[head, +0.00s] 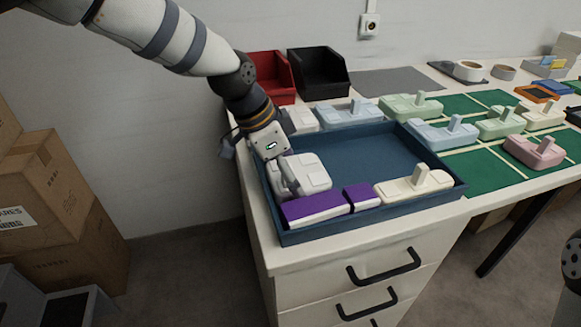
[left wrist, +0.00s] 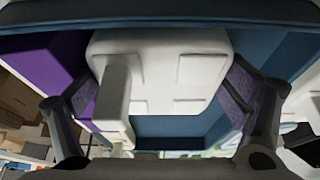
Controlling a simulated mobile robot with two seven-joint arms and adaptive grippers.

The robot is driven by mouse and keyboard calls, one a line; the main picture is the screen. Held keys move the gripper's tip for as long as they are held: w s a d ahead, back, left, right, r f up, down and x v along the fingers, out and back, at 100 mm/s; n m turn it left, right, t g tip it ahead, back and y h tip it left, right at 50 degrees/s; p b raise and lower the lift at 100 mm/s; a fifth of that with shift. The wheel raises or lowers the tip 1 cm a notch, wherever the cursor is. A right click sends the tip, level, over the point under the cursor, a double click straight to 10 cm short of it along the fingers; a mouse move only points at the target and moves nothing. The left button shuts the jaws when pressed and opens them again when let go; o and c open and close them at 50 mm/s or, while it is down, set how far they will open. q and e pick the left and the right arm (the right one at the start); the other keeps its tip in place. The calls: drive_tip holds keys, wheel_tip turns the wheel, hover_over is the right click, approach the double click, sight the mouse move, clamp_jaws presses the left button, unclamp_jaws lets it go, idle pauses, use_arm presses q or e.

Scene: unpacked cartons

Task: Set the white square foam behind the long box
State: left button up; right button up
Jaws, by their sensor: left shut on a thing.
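The white square foam (head: 312,172) is in the left part of the blue tray (head: 452,191), right behind the long box (head: 313,208), which has a purple top and white front. I cannot tell whether the foam touches the tray floor or the box. My left gripper (head: 284,173) is shut on the foam from the left side. In the left wrist view, the foam (left wrist: 185,85) with its raised handle lies between both fingers (left wrist: 165,98), and a purple surface shows at the left. My right gripper is not in view.
A short purple-topped box (head: 361,198) and a cream piece with a handle (head: 412,183) continue the front row in the tray. The tray's back right floor is bare. Pastel pieces stand behind and right on green mats (head: 487,171). Red (head: 271,78) and black (head: 318,73) bins stand at the back.

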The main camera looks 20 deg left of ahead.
use_arm(q)
drive_tip(key=shift+f, duration=0.2)
drive_tip(key=o, duration=0.6)
drive_tip(key=shift+o, duration=0.2)
drive_tip(key=shift+r, duration=0.1)
drive_tip(key=v, duration=1.1)
drive_tip(key=shift+r, duration=0.4)
drive_tip(key=shift+s+a+f, duration=0.1)
